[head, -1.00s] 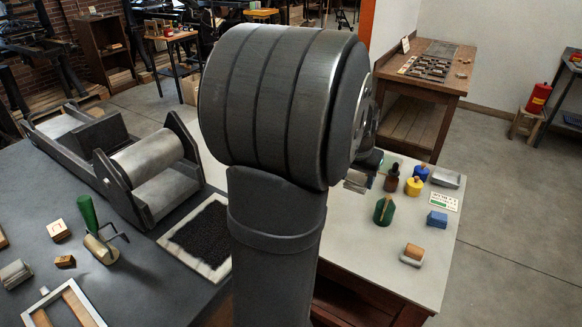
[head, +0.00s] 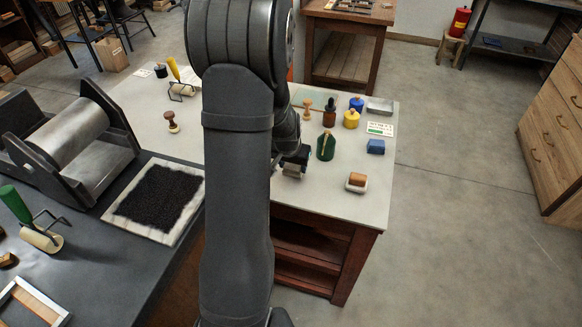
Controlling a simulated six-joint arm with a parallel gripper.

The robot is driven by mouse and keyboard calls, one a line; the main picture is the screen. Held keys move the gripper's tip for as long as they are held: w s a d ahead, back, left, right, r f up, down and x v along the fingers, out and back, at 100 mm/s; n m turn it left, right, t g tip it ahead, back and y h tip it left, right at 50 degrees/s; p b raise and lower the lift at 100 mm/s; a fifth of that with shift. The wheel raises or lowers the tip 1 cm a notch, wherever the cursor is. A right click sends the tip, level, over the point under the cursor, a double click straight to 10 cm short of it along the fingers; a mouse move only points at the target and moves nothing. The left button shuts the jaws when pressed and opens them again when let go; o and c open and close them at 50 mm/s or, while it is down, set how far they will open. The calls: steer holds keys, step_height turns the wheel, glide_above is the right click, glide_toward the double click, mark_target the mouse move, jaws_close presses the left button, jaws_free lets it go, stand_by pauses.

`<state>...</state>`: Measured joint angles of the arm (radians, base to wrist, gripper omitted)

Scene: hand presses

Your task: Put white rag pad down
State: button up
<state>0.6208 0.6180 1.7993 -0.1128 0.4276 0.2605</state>
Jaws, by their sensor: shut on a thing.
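My gripper (head: 293,163) is above the pale-topped table, left of and a little nearer than the green bottle. It is small in view and partly behind my own arm. It is shut on a small pale thing (head: 291,172), seemingly the white rag pad, whose lower edge shows under the jaws. I cannot tell whether the pad touches the tabletop (head: 330,195).
A green bottle (head: 326,146) stands close right of my gripper. Behind are a brown dropper bottle (head: 330,112), yellow pot (head: 351,118) and wooden stamp (head: 307,110). The front-right tabletop is clear.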

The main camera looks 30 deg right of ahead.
steer(key=shift+f, duration=1.05)
steer(key=shift+f, duration=0.15)
steer(key=o, duration=1)
steer(key=shift+c, duration=0.2)
steer(key=v, duration=1.2)
